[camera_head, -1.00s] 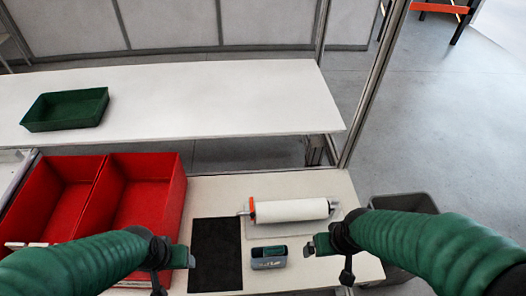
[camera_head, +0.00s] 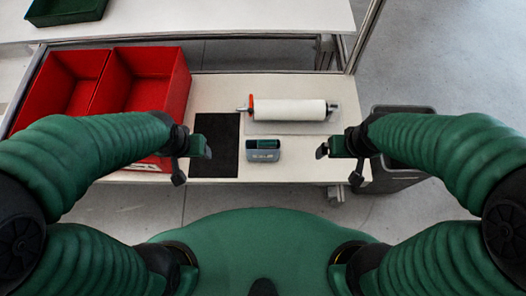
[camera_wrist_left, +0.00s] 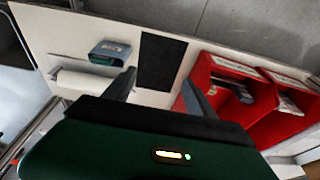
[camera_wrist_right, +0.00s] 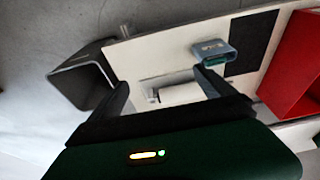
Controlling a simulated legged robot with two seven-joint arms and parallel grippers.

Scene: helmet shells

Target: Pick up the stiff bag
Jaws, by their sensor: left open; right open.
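I cannot make out a stiff bag for certain. Grey items (camera_wrist_left: 236,88) lie inside the red bins in the left wrist view; they are too small to identify. The red bins (camera_head: 178,90) stand at the left of the table. My left gripper (camera_head: 207,148) is open and empty above the black mat, right of the bins; it also shows in the left wrist view (camera_wrist_left: 158,92). My right gripper (camera_head: 323,151) is open and empty near the table's front right; its fingers show in the right wrist view (camera_wrist_right: 163,90).
A black mat (camera_head: 214,130), a small blue-grey box (camera_head: 263,155) with something green in it, and a white roll (camera_head: 290,110) on a holder are on the table. A grey waste bin (camera_head: 400,168) stands at the right. A green tray (camera_head: 65,10) sits on the back table.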

